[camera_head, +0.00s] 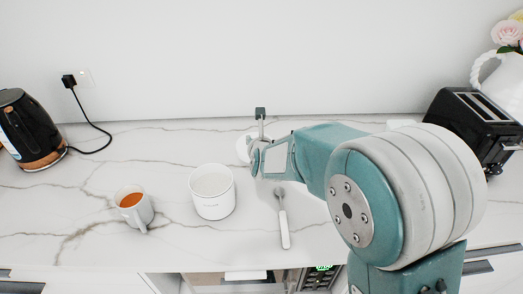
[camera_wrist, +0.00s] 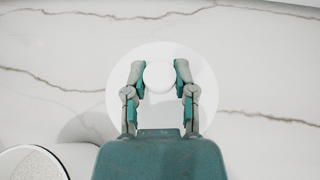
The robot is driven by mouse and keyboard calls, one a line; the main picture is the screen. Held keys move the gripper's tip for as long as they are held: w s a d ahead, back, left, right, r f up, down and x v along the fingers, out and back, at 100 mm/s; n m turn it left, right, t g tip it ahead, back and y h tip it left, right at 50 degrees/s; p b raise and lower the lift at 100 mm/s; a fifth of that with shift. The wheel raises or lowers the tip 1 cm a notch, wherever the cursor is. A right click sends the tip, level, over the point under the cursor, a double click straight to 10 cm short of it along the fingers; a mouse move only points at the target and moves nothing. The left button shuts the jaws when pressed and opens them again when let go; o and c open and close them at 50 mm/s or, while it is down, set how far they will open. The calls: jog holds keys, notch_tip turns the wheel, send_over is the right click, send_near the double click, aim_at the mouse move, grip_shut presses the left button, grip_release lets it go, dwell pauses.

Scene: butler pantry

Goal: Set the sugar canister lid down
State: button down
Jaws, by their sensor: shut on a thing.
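The white round lid (camera_wrist: 160,112) shows under my gripper (camera_wrist: 160,76) in the wrist view, and my two fingers are shut on its round knob. In the head view the lid (camera_head: 243,149) shows only in part behind my gripper (camera_head: 259,152). It is over the counter behind and to the right of the canister; I cannot tell whether it touches the surface. The white sugar canister (camera_head: 212,199) stands upright and open, with white contents inside. Its rim also shows at the lower left of the wrist view (camera_wrist: 30,150).
A mug of orange-brown drink (camera_head: 133,207) stands left of the canister, and a spoon (camera_head: 283,222) lies to its right. A black kettle (camera_head: 28,130) is far left. A black toaster (camera_head: 474,120) and a white pitcher of flowers (camera_head: 507,78) are right. The marble counter (camera_head: 170,150) behind the canister is clear.

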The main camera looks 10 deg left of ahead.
jog(key=w+f, duration=0.1)
jog(key=d+f, duration=0.1)
jog(key=w+f, duration=0.1)
jog(key=shift+w+d+f, duration=0.1)
jog(key=shift+w+d, duration=0.2)
jog(key=shift+w, duration=0.05)
jog(key=f, duration=0.3)
jog(key=shift+w+a+f, duration=0.1)
jog(key=shift+w+f, duration=0.1)
jog(key=shift+f, duration=0.1)
jog(key=shift+c, duration=2.2)
grip_release()
